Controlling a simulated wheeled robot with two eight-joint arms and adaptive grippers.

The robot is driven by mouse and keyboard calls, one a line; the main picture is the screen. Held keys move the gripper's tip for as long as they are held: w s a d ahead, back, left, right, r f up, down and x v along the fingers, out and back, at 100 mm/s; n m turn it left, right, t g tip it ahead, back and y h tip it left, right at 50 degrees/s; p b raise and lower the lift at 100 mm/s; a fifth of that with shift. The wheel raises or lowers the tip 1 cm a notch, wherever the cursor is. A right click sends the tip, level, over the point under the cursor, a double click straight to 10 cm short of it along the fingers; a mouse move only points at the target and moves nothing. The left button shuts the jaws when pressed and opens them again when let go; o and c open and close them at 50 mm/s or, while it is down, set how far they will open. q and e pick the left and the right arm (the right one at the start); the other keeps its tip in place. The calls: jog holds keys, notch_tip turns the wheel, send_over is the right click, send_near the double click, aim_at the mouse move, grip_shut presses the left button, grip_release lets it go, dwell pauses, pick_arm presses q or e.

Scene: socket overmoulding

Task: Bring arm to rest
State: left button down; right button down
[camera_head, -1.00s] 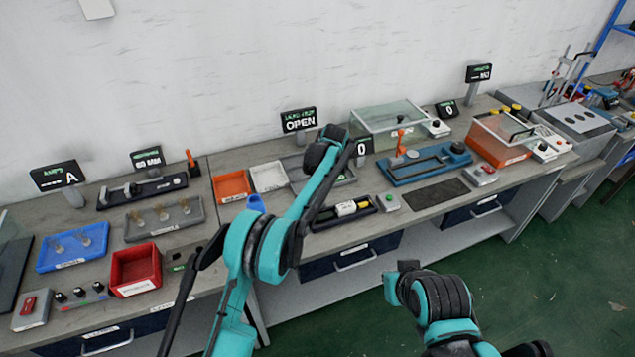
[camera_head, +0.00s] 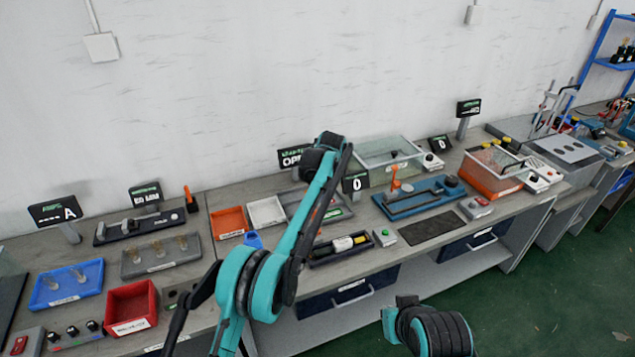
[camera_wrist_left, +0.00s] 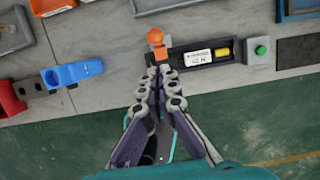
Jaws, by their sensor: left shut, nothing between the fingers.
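My left arm (camera_head: 307,212) reaches from the bottom left over the front of the workbench, with a dark joint at its top. In the left wrist view my left gripper (camera_wrist_left: 165,72) has its fingertips together and holds nothing. The fingertips show in front of the left end of a black tray (camera_wrist_left: 190,68), close to an orange round-ended part (camera_wrist_left: 155,38). Whether they touch either cannot be told. In the head view the fingers are hard to make out. Part of my right arm (camera_head: 430,328) shows at the bottom; its gripper is out of view.
The black tray holds a white labelled piece (camera_wrist_left: 198,57) and a yellow-ended piece. A blue part (camera_wrist_left: 72,74) lies to the left. A red bin (camera_head: 132,305), blue tray (camera_head: 66,285) and blue fixture (camera_head: 418,198) stand on the bench. Green floor (camera_head: 545,290) is clear in front.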

pick_arm(q)
jog(key=s+a+r+n+t+b, duration=0.1)
jog(key=s+a+r+n+b, duration=0.3)
jog(key=s+a+r+n, duration=0.65)
jog(key=s+a+f+n+t+h+b, duration=0.1)
jog(key=s+a+n, duration=0.35)
jog(key=s, duration=0.25)
jog(key=s+a+f+n+t+b, duration=0.1)
jog(key=s+a+f+n+b, duration=0.1)
jog(key=s+a+n, duration=0.4)
jog(key=s+a+f+n+b, duration=0.1)
jog(key=s+f+n, duration=0.4)
jog(key=s, duration=0.4)
jog(key=s+a+f+n+t+b, duration=0.1)
jog(key=s+a+f+n, duration=0.1)
jog(key=s+f+n, duration=0.4)
jog(key=s+f, duration=0.1)
jog(key=s, duration=0.2)
jog(key=shift+s+a+f+b, duration=0.15)
jog(key=shift+a+f+b, duration=0.05)
jog(key=shift+b, duration=0.1)
